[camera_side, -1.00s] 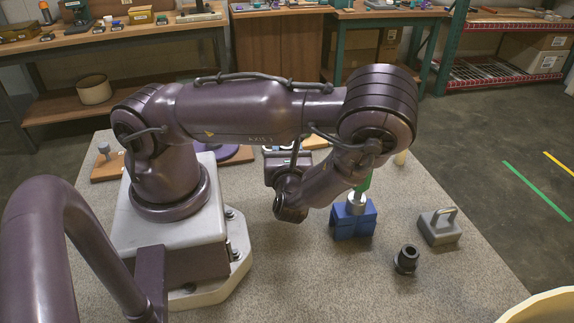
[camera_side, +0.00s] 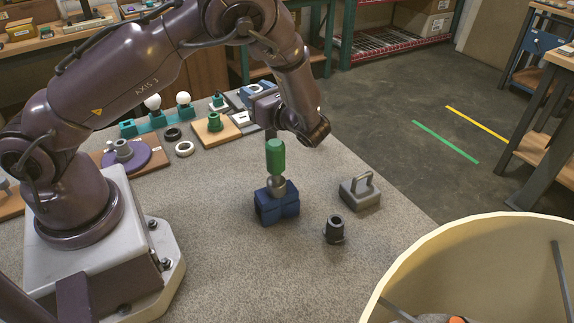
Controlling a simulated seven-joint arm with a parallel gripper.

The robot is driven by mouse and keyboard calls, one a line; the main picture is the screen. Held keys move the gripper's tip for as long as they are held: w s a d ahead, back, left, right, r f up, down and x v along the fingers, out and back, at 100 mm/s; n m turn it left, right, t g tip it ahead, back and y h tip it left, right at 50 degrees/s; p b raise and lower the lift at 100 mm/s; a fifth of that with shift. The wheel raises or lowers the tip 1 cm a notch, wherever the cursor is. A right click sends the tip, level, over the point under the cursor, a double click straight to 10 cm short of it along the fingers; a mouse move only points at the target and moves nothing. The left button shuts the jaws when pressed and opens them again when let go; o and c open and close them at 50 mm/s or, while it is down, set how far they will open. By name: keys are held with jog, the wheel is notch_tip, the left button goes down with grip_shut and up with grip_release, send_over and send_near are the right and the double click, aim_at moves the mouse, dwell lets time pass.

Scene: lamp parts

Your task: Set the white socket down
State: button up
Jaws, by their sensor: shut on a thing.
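My gripper (camera_side: 265,112) is at the back of the stone-grey table, behind the green-handled tool. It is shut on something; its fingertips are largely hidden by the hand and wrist. A small white piece (camera_side: 240,118) shows just left of the hand, and I take it to be the white socket. Whether it touches the surface below is not clear. A green socket (camera_side: 214,122) stands on a wooden board left of it.
The green handle (camera_side: 275,157) stands upright in a blue block (camera_side: 276,205) in front of my gripper. A grey handled weight (camera_side: 360,192) and a dark cylinder (camera_side: 334,230) stand to the right. White bulbs (camera_side: 153,102) stand in a teal rack. A cream bin (camera_side: 420,250) fills the lower right.

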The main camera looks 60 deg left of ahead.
jog(key=shift+w+d+f+m+t, duration=0.4)
jog(key=shift+w+f, duration=0.65)
jog(key=shift+f, duration=1.55)
jog(key=shift+w+d+f+m+t, duration=0.15)
jog(key=shift+w+d+f+t, duration=0.65)
jog(key=shift+f, duration=1.8)
jog(key=shift+w+d+f+m+t, duration=0.1)
jog(key=shift+w+d+f+m, duration=0.2)
jog(key=shift+w+f, duration=1.65)
jog(key=shift+s+f, duration=0.7)
jog(key=shift+f, duration=0.05)
jog(key=o, duration=0.9)
